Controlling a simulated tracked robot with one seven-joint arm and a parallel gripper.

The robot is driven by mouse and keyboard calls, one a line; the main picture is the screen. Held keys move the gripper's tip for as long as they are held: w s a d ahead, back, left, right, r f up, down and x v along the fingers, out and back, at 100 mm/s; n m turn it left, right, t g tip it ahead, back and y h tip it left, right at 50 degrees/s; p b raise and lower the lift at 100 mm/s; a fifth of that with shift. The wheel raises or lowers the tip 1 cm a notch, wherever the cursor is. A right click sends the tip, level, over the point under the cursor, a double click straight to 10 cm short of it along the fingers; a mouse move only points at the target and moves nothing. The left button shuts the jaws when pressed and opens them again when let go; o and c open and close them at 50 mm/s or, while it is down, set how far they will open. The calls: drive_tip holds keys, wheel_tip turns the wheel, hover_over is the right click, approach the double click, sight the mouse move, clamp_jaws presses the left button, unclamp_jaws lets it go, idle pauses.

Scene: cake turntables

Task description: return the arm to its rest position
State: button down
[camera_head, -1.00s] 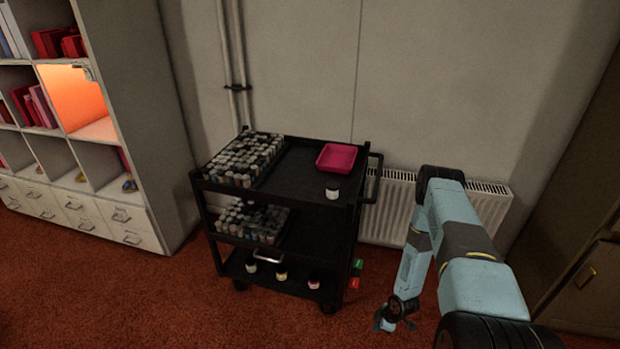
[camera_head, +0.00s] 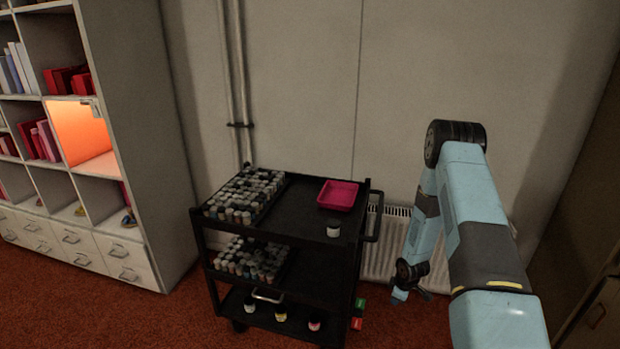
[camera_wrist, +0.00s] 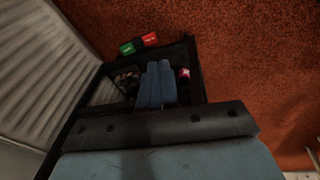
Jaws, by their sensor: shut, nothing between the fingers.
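My arm reaches up from the lower right of the head view, bends at a dark elbow joint and hangs down to my gripper (camera_head: 400,294). The gripper is low, right of the black cart and in front of the radiator. In the wrist view the two blue fingers of my gripper (camera_wrist: 157,68) lie together, shut and empty. They overlap the cart's lower part in that picture; I see no contact.
The black cart (camera_head: 300,204) carries paint bottles (camera_head: 243,195), a pink tray (camera_head: 338,195) and a jar (camera_head: 333,229). A radiator (camera_head: 382,250) is behind the arm. Green and red tags (camera_wrist: 138,44) are at the cart's side. A shelf unit (camera_head: 150,150) stands left; a brown cabinet (camera_head: 570,270) right.

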drive_tip(key=w+r+m+t+h, duration=0.1)
drive_tip(key=w+r+m+h, duration=0.15)
drive_tip(key=r, duration=2.05)
drive_tip(key=s+a+r+m, duration=0.1)
drive_tip(key=s+r+m, duration=0.1)
drive_tip(key=r, duration=0.8)
drive_tip(key=s+r+m, duration=0.2)
drive_tip(key=s+r, duration=0.1)
drive_tip(key=r, duration=0.6)
drive_tip(key=s+a+r+m+t, duration=0.2)
drive_tip(key=s+a+r+m, duration=0.1)
drive_tip(key=s+r, duration=1.15)
drive_tip(key=s+a+r+m+y, duration=0.1)
drive_tip(key=s+a+r, duration=0.1)
drive_tip(key=s, duration=0.6)
drive_tip(key=s+a+r+m, duration=0.2)
drive_tip(key=s+r, duration=0.3)
drive_tip(key=s, duration=0.4)
drive_tip(key=shift+r+y, duration=0.25)
drive_tip(key=shift+y, duration=0.1)
